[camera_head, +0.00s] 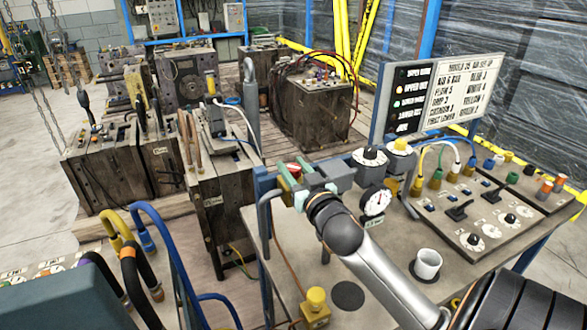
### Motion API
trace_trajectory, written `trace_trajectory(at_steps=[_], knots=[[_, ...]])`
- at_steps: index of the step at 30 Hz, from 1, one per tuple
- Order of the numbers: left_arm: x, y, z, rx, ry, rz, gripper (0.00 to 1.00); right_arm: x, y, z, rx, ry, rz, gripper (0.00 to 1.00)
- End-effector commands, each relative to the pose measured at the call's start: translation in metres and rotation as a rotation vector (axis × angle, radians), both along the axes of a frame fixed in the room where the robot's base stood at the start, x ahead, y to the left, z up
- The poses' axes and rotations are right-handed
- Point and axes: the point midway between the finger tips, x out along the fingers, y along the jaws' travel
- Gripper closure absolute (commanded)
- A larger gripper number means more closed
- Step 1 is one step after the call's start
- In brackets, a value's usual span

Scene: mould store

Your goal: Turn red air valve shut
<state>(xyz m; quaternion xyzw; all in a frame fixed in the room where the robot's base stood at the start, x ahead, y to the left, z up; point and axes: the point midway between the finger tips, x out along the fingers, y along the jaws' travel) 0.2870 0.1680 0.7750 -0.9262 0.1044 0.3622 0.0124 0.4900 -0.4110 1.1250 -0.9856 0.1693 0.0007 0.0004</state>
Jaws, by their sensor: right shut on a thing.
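The red air valve (293,168) shows as a small red piece at the left edge of the bench, just behind my right gripper's fingers. Most of it is hidden by the gripper. My right gripper (290,187) reaches across the bench from the lower right, and its greenish fingers are shut at the valve. The exact grip and the valve's angle are hard to see. My left gripper is not in view.
The bench (270,235) holds a pressure gauge (375,203), a black knob (370,157), a white cup (427,264), a yellow button (316,299) and a switch panel (490,210). A sign board (440,95) stands behind. Heavy moulds (310,108) fill the left and back.

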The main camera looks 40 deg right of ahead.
Motion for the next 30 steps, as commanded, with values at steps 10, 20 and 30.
trace_trajectory(at_steps=[10,20,30], knots=[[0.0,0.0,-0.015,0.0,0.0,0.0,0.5,0.001,0.001,-0.002,0.008,-0.004,-0.231,1.0],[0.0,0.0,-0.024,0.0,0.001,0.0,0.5,0.001,0.001,-0.001,0.001,-0.001,-0.346,1.0],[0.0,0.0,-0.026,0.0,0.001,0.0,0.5,0.0,0.0,0.0,-0.002,-0.001,-0.372,1.0]])
